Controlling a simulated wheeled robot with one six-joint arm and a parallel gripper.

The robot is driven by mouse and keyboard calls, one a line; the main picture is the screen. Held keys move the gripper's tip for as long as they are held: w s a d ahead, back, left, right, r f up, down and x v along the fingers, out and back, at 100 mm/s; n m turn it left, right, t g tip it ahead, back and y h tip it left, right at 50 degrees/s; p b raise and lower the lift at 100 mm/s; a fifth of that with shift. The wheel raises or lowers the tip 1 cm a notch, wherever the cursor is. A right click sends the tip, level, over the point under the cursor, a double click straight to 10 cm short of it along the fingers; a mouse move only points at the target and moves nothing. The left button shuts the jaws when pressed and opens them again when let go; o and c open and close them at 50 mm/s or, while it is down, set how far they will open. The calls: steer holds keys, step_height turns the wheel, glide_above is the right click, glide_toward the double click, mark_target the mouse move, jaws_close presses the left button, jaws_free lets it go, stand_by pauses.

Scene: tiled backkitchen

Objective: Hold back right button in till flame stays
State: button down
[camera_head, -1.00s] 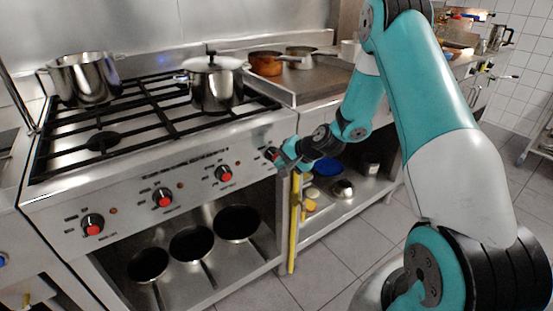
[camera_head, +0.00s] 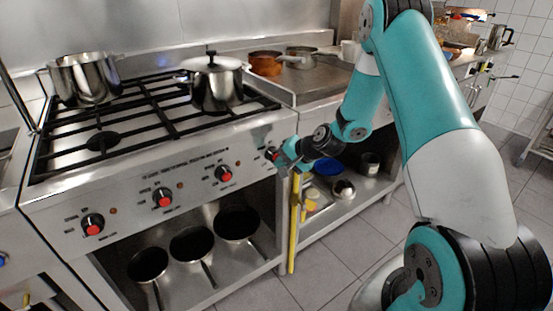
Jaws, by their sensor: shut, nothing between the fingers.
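The steel stove (camera_head: 130,186) has a sloped front panel with several black knobs with red centres. They include a left knob (camera_head: 92,224), a middle knob (camera_head: 163,197) and another knob (camera_head: 224,173). The rightmost knob (camera_head: 271,154) is partly hidden by my gripper (camera_head: 281,160). My gripper is shut with nothing in it, and its tip is at or very close to this rightmost knob; I cannot tell whether it presses it. A lidded steel pot (camera_head: 216,88) stands on the back right of the hob. I see no clear flame under it.
An open steel pot (camera_head: 86,80) stands at the back left of the hob. A copper pan (camera_head: 265,64) and a steel pan (camera_head: 301,57) sit on the counter to the right. Black pans (camera_head: 191,243) lie on the shelf below. A yellow bar (camera_head: 294,222) stands below my gripper.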

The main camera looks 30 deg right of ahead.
steer(key=shift+s, duration=0.1)
stand_by(0.7)
steer(key=shift+s, duration=0.65)
steer(key=s, duration=0.5)
steer(key=shift+d+b, duration=0.1)
steer(key=shift+b, duration=0.3)
steer(key=shift+r, duration=0.1)
